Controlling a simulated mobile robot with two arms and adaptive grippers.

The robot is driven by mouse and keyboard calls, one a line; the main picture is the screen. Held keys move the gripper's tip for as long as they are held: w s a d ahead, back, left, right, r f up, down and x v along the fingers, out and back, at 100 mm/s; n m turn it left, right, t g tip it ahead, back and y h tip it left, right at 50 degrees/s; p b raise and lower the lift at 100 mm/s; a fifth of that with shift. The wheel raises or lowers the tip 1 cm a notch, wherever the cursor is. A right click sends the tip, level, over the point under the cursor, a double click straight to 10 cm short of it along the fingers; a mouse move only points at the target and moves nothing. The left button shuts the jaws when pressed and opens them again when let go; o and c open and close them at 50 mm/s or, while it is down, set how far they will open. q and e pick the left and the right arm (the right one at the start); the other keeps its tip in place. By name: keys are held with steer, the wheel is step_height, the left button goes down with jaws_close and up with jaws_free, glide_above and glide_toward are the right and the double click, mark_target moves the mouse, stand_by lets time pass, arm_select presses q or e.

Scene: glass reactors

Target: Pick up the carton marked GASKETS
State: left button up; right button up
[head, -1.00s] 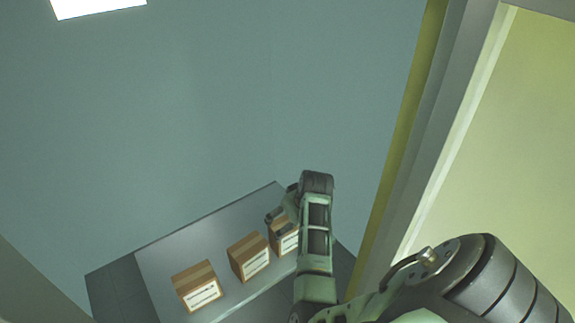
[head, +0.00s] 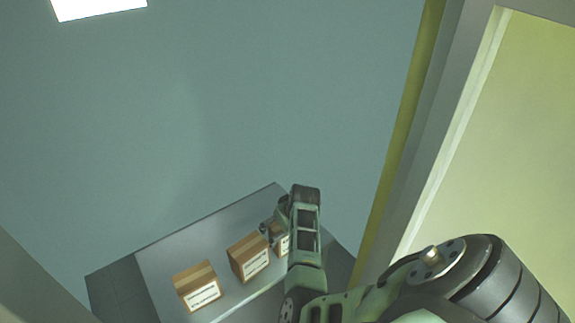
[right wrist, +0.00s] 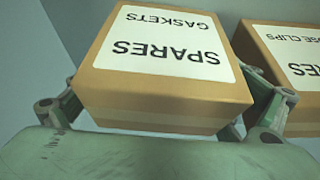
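The GASKETS carton (right wrist: 165,55) is a brown box with a white label reading SPARES GASKETS, upside down in the right wrist view. In the head view it is the rightmost carton (head: 284,243), on the grey table (head: 215,232), partly hidden by my right gripper (head: 274,222). In the right wrist view the fingers of my right gripper (right wrist: 168,118) are spread, one at each side of the carton's near end. A small gap shows at the right finger; contact at the left finger is unclear. My left gripper is not in view.
A second carton (head: 249,257), whose label ends in CLIPS in the right wrist view (right wrist: 290,55), stands close beside the GASKETS carton. A third carton (head: 197,286) stands further left. A wall is behind the table, and a yellow-edged frame (head: 408,130) rises at right.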

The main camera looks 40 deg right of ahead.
steer(key=c, duration=0.9)
steer(key=shift+c, duration=0.5)
steer(key=shift+r, duration=0.15)
